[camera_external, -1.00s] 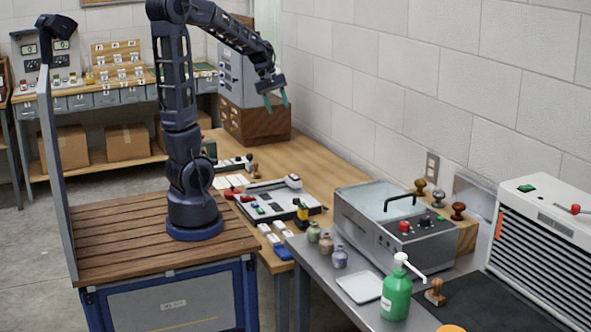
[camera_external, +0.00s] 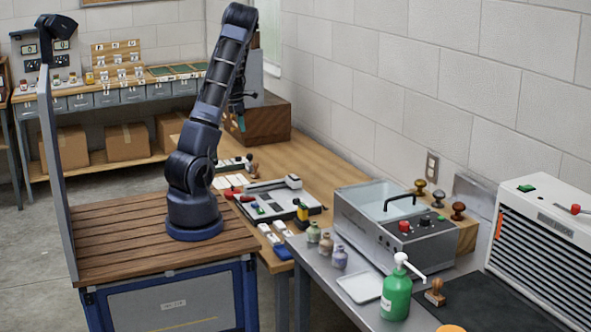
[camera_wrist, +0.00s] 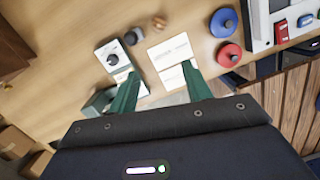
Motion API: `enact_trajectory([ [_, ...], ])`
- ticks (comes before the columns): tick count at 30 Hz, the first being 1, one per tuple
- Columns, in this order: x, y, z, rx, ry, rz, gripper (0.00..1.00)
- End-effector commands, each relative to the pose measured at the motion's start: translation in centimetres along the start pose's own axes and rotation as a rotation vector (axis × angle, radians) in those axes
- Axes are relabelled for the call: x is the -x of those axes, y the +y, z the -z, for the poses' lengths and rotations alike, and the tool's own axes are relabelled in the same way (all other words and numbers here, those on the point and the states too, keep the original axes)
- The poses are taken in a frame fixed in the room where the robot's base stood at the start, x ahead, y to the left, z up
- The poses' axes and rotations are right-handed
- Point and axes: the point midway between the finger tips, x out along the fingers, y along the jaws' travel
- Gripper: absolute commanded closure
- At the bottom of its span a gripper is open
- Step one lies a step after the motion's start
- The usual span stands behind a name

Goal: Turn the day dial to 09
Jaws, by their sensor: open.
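No dial with a readable day number shows, so I cannot tell which part is the day dial. In the wrist view a small pale block (camera_wrist: 107,50) with dark round parts lies on the wooden bench, just beyond my left finger. A grey cabinet (camera_external: 253,82) on a brown wooden box (camera_external: 262,120) stands behind my arm, its front mostly hidden. My gripper (camera_external: 238,118) is open and empty, pointing down above the bench in front of the box. In the wrist view my gripper (camera_wrist: 160,88) has its green fingers wide apart over white cards (camera_wrist: 170,50).
A blue round thing (camera_wrist: 223,22) and a red one (camera_wrist: 229,54) lie right of the cards. A panel (camera_external: 47,60) stands far left.

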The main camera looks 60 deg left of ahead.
Motion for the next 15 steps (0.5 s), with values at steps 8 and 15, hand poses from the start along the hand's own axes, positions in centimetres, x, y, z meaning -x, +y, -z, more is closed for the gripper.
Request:
enact_trajectory([
  [8,-3.8,7.3,7.6,0.371,0.079,-0.05,0.51],
  [15,-5.5,10.7,11.9,0.561,0.118,-0.089,0.51],
])
